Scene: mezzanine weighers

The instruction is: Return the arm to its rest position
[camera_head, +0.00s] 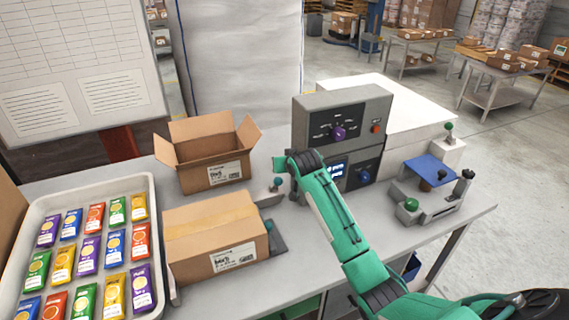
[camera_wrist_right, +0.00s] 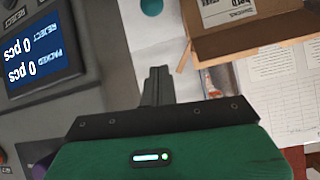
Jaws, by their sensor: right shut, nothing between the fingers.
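My right arm (camera_head: 345,235) is green and black and reaches in from the lower right in the head view. It bends over the grey table (camera_head: 300,290) in front of the grey control box (camera_head: 310,112). In the right wrist view my right gripper (camera_wrist_right: 157,85) has its dark fingers together with nothing between them. In the head view the fingers are hidden behind the wrist. My left arm is in neither view.
A closed carton (camera_head: 205,240) and an open carton (camera_head: 207,175) stand left of the arm. A white tray (camera_head: 152,190) of colourful packets is at far left. A blue-topped device (camera_head: 430,172) stands right. A teal knob (camera_head: 278,182) is close to the wrist.

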